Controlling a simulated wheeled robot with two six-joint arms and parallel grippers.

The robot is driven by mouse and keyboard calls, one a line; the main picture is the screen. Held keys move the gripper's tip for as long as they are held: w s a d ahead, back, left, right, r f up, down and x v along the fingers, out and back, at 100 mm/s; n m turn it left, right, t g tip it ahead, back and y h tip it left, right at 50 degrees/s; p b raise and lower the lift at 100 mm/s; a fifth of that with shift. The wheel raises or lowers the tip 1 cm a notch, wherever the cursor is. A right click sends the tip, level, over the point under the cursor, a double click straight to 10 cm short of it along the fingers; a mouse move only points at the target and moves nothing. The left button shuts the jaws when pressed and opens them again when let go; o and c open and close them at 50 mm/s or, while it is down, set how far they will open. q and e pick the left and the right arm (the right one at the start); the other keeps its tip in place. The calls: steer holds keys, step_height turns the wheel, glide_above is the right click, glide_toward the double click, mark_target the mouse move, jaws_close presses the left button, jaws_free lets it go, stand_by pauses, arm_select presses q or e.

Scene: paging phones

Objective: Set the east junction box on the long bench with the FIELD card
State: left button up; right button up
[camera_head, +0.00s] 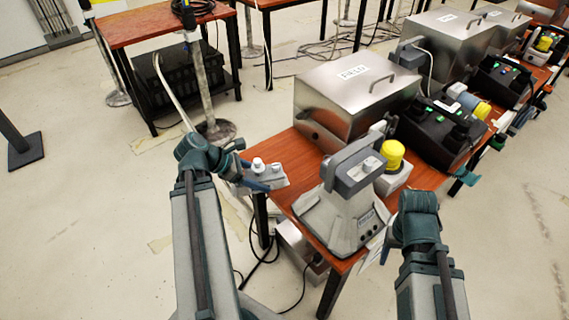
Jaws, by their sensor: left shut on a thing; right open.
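The FIELD card (353,72) is on the lid of a large steel case (345,105) on the long wooden bench (284,206). My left gripper (254,175) is shut on a small grey box with white knobs (268,178), apparently the junction box. It is at the bench's left edge, beside the steel case; whether it touches the bench is unclear. My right gripper (388,240) is open at the bench's front right edge, mostly hidden by its own wrist.
A grey desk phone (340,215) fills the bench's near end. A yellow-topped unit (392,155) and a black control box (440,128) stand behind it. More steel cases (447,38) line the bench. A side table (160,22) stands at the upper left.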

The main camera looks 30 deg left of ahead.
arm_select(q)
steer(key=w, duration=0.5)
steer(key=w+f+b, duration=0.1)
steer(key=w, duration=0.9)
steer(key=shift+w+a+f, duration=0.2)
steer(key=shift+f, duration=0.05)
steer(key=shift+f+b, duration=0.1)
steer(key=shift+b, duration=0.2)
step_height(320, 180, down, 3)
steer(key=b, duration=0.3)
steer(key=shift+f, duration=0.15)
steer(key=shift+f+b, duration=0.2)
steer(key=shift+b, duration=0.15)
steer(key=o, duration=1.5)
steer(key=shift+o, duration=0.2)
steer(key=shift+r, duration=0.1)
